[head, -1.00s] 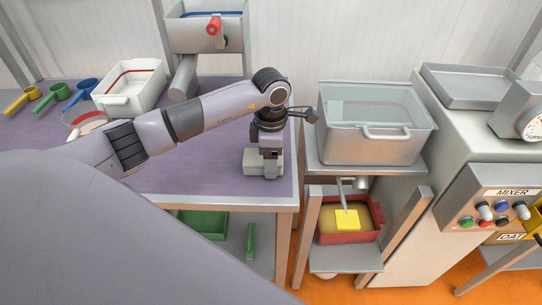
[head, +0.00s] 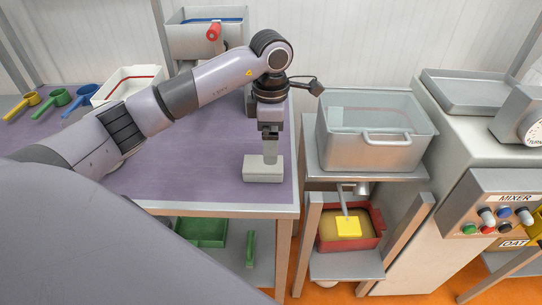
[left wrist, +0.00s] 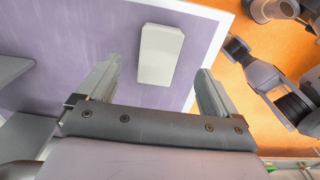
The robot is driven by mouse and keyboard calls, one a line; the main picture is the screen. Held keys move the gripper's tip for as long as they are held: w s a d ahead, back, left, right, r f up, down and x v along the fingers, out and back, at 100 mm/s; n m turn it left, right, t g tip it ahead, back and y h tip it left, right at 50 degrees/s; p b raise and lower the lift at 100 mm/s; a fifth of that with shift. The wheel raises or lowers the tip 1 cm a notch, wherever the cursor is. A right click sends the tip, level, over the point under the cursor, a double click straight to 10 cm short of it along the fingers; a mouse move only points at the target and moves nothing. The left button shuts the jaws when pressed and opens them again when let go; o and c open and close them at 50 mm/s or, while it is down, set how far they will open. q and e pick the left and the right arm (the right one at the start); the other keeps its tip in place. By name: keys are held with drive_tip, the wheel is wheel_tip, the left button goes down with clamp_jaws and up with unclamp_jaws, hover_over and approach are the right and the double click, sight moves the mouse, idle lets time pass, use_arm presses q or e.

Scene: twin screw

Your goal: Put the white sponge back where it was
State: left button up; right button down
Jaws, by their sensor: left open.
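The white sponge (head: 263,171) lies flat on the purple-topped table (head: 200,165), close to its right front corner. In the left wrist view the sponge (left wrist: 160,54) is whole and clear, ahead of the two fingers and touching neither. My left gripper (head: 270,158) points down above the sponge in the head view. In the left wrist view my left gripper (left wrist: 160,85) is open with nothing between its fingers. My right gripper is not in either view.
A steel sink bin (head: 370,137) stands right of the table, above a red tray (head: 372,241) with a yellow block (head: 348,226). A white container (head: 125,84) and several coloured scoops (head: 55,98) lie at the back left. The middle of the table is clear.

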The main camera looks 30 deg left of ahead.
use_arm(q)
drive_tip(key=shift+r, duration=2.05)
